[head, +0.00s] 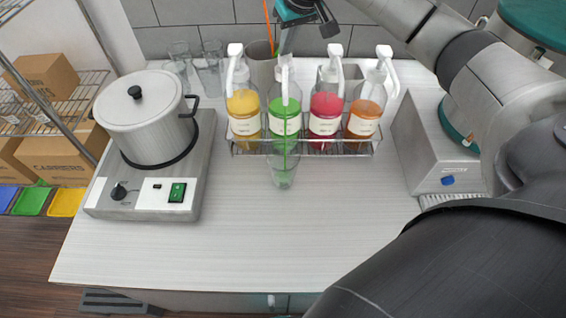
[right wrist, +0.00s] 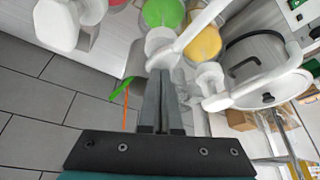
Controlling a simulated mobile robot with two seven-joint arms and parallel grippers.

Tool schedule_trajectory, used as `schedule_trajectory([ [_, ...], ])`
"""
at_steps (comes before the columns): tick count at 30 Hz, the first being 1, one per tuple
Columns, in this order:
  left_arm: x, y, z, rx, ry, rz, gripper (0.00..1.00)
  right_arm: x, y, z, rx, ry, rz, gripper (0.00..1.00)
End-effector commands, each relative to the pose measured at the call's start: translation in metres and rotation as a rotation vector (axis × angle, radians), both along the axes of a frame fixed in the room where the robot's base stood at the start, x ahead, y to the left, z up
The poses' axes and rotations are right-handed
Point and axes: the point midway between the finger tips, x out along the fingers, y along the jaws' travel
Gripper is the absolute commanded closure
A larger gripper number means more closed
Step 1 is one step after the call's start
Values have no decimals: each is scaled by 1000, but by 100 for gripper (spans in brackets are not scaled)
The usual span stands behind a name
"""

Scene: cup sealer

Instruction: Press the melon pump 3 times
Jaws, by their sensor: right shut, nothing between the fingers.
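The melon pump appears to be the green bottle (head: 284,118), second from the left in a wire rack. Its white pump head (head: 284,62) is at the top, and a green streak runs down in front into a clear cup (head: 283,176) that holds some green. My right gripper (head: 286,45) is shut and empty, pointing down with its tips at or just above this pump head. In the right wrist view the shut fingers (right wrist: 160,82) reach the white pump head (right wrist: 160,42) above the green bottle (right wrist: 163,12); contact is unclear. My left gripper is not in view.
Yellow (head: 243,115), red (head: 326,112) and orange (head: 364,118) pump bottles share the wire rack (head: 300,151). A pot (head: 147,115) on a burner stands left, a grey machine (head: 440,150) right. A container with straws (head: 261,65) stands behind. The front counter is clear.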

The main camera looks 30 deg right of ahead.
Motion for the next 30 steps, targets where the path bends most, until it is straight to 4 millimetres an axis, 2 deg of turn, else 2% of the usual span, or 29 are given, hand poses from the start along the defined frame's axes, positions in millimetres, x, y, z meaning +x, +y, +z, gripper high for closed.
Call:
schedule_trajectory([
  [1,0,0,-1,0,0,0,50,-2,1,-8,0,14,1,100],
  [5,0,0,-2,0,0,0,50,-3,1,-14,0,15,1,100],
  [14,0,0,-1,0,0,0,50,-3,1,-11,0,18,2,100],
  [24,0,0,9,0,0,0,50,-3,1,12,0,16,3,100],
  [30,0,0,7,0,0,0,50,-2,2,25,1,12,4,100],
])
